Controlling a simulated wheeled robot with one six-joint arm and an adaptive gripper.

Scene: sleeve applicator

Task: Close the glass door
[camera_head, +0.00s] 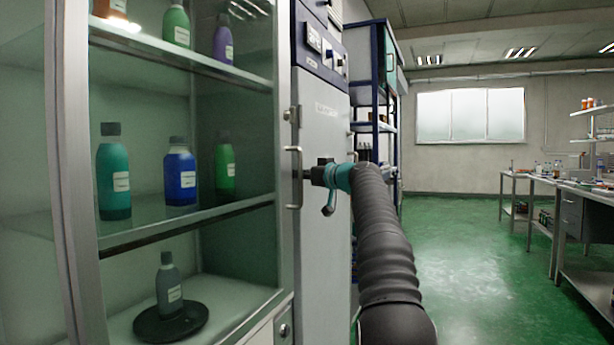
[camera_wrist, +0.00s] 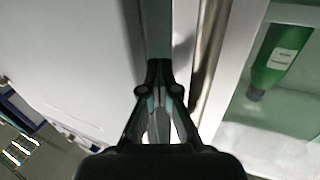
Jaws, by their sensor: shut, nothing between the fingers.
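The glass door (camera_head: 245,120) fronts a cabinet at the left of the head view, with a pale metal frame. I cannot tell whether it sits fully flush. Its vertical metal handle (camera_head: 294,178) is on the frame's right edge, and a metal bar, likely this handle, shows in the wrist view (camera_wrist: 208,62). My gripper (camera_head: 309,173) is shut and empty, close beside the handle on its right; contact cannot be told. In the wrist view my gripper (camera_wrist: 159,75) points along the pale frame edge, with the bar to its right.
Several bottles, such as a blue one (camera_head: 180,178), stand on the cabinet shelves; a green bottle (camera_wrist: 276,58) shows in the wrist view. A tall grey cabinet (camera_head: 325,225) adjoins on the right. Green floor (camera_head: 470,255) is open toward the benches (camera_head: 565,190).

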